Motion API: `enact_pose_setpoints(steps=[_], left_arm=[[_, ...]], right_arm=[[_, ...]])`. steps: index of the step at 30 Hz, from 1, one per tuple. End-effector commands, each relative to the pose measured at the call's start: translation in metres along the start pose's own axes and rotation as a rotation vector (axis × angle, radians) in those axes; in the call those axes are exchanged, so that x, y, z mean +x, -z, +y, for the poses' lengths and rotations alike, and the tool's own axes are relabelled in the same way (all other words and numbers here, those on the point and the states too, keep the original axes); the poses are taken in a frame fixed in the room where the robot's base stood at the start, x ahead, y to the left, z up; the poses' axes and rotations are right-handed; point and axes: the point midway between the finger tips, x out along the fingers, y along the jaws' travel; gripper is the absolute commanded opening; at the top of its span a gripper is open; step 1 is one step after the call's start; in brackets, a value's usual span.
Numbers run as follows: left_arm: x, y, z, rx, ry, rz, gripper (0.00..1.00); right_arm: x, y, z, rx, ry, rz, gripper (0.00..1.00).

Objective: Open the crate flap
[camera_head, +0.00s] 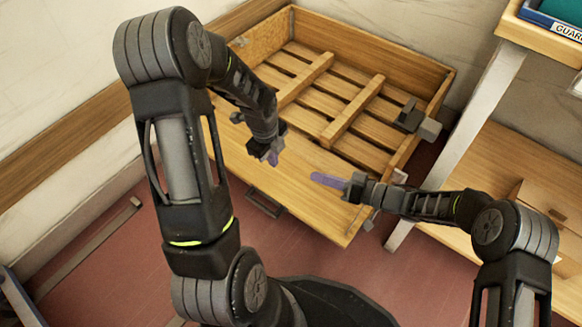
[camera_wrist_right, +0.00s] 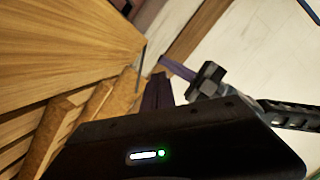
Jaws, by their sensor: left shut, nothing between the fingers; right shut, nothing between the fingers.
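The wooden crate (camera_head: 370,45) has a slatted floor and stands against the wall in the head view. Its front flap (camera_head: 305,205) leans outward and down, with its broad inner face showing; the flap also fills the upper left of the right wrist view (camera_wrist_right: 70,40). A dark handle (camera_head: 265,207) sticks out under the flap's outer edge. My left gripper (camera_head: 271,157) is shut and empty above the flap's left part. My right gripper (camera_head: 326,180) is shut and empty above its right part. I cannot tell whether either touches the flap.
A wooden shelf unit (camera_head: 500,75) with a blue bin (camera_head: 548,17) stands at the right, close to my right arm. A dark grey fitting (camera_head: 415,120) sits at the crate's right wall. Red floor (camera_head: 110,270) lies open in front at the left.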

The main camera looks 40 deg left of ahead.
Motion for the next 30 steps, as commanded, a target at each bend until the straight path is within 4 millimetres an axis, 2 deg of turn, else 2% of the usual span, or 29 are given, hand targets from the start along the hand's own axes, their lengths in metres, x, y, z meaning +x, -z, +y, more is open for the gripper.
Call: enact_pose_setpoints(steps=[8,21,25,30], left_arm=[[0.0,0.0,0.0,0.0,0.0,0.0,0.0],[0.0,0.0,0.0,0.0,0.0,0.0,0.0],[0.0,0.0,0.0,0.0,0.0,0.0,0.0],[0.0,0.0,0.0,0.0,0.0,0.0,0.0]], right_arm=[[0.017,0.0,-0.001,-0.001,0.001,0.0,0.0],[0.086,0.0,0.0,0.0,-0.001,0.001,0.0],[0.097,0.0,0.0,0.001,0.0,0.001,0.0],[0.1,0.001,0.0,0.001,-0.002,0.002,0.0]])
